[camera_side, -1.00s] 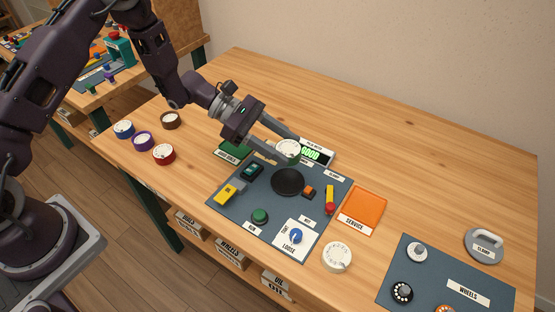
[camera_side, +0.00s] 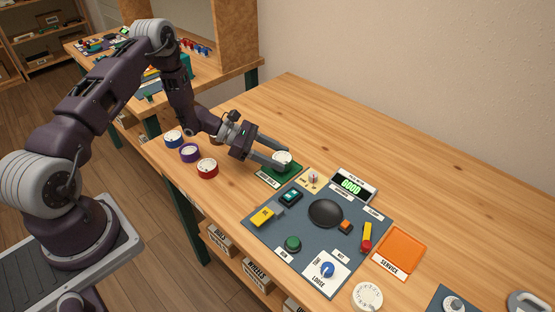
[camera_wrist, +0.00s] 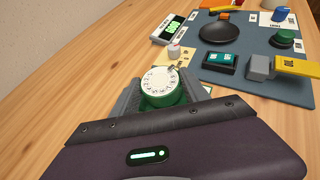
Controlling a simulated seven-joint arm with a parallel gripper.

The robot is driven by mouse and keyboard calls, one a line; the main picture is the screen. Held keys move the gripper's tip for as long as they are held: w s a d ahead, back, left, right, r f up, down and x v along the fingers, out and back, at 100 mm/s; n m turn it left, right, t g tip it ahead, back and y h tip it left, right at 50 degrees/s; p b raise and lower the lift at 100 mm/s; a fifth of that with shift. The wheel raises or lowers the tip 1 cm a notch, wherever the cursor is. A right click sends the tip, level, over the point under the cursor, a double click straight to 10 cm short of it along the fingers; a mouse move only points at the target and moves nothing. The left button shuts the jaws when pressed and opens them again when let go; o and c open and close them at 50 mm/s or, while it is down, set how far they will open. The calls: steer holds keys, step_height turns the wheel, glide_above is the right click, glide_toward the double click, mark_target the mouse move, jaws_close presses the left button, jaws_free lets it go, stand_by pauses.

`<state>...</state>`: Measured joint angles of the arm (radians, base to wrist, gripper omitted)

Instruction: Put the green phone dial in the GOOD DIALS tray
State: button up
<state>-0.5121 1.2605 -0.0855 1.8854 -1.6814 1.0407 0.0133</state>
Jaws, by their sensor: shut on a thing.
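The green phone dial, with a white numbered face (camera_side: 282,156), is between the fingers of my gripper (camera_side: 281,162). In the wrist view the dial's face (camera_wrist: 160,84) looks level, with its green body below. My gripper's fingers (camera_wrist: 163,96) are shut on it from both sides. The green tray (camera_side: 289,178) with a partly readable label lies at the mat's back left corner, under the dial in the side view. I cannot tell whether the dial touches the tray's floor. My gripper hides part of the tray.
A tester display reading GOOD (camera_side: 350,185) stands to the right. The blue-grey mat (camera_side: 272,240) holds a black round pad (camera_side: 326,213), switches and buttons. Red (camera_side: 207,168), purple (camera_side: 189,152) and blue (camera_side: 173,138) dials stand to the left. An orange SERVICE tray (camera_side: 400,250) lies right.

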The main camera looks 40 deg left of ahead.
steer(key=shift+f, duration=0.55)
steer(key=shift+f, duration=0.15)
steer(key=o, duration=1.5)
